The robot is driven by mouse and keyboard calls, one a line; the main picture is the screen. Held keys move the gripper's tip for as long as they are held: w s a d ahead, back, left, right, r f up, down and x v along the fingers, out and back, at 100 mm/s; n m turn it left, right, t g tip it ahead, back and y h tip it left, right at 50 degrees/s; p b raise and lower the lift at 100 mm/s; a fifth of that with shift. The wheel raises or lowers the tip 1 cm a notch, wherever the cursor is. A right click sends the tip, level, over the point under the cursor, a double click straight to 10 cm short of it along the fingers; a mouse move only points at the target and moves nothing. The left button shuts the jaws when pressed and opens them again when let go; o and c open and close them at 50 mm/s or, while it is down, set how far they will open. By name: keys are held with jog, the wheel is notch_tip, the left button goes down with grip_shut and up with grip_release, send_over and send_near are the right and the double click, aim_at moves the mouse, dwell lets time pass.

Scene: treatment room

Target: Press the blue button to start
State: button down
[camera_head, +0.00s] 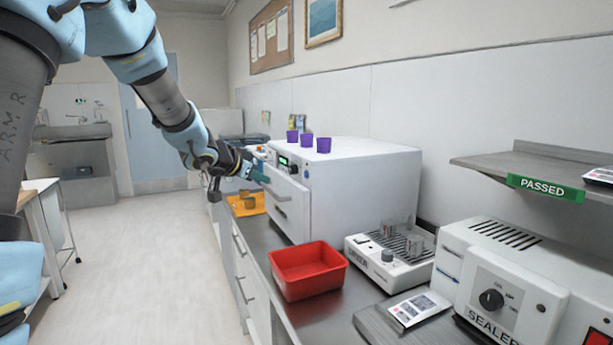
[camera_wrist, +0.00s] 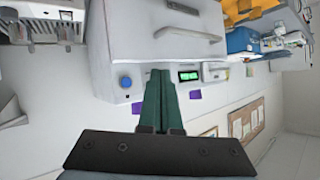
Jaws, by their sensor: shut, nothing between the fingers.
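The blue button (camera_wrist: 126,82) is a small round knob on the front panel of a white box-shaped machine (camera_head: 350,190). In the wrist view it lies to the left of my fingertips, and a lit green display (camera_wrist: 189,76) lies to their right. The fingers also show in the wrist view (camera_wrist: 160,73), in front of the panel. I cannot tell whether they touch it.
A red bin (camera_head: 308,270), a small device with metal cups (camera_head: 392,262) and a sealer (camera_head: 520,285) share the counter. An orange tray (camera_head: 243,207) lies behind my gripper.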

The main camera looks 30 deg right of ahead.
aim_at(306, 174)
jog(key=shift+d, duration=0.1)
jog(key=s+d+b, duration=0.1)
jog(key=d+b, duration=0.1)
jog(key=d, duration=0.6)
jog(key=shift+d, duration=0.25)
jog(key=shift+d, duration=0.15)
dwell(1.9)
jog(key=shift+s+d, duration=0.1)
jog(key=shift+d, duration=0.15)
jog(key=shift+d, duration=0.45)
dwell(0.6)
jog(key=shift+a, duration=0.1)
jog(key=shift+a+p, duration=0.35)
jog(key=shift+a, duration=0.4)
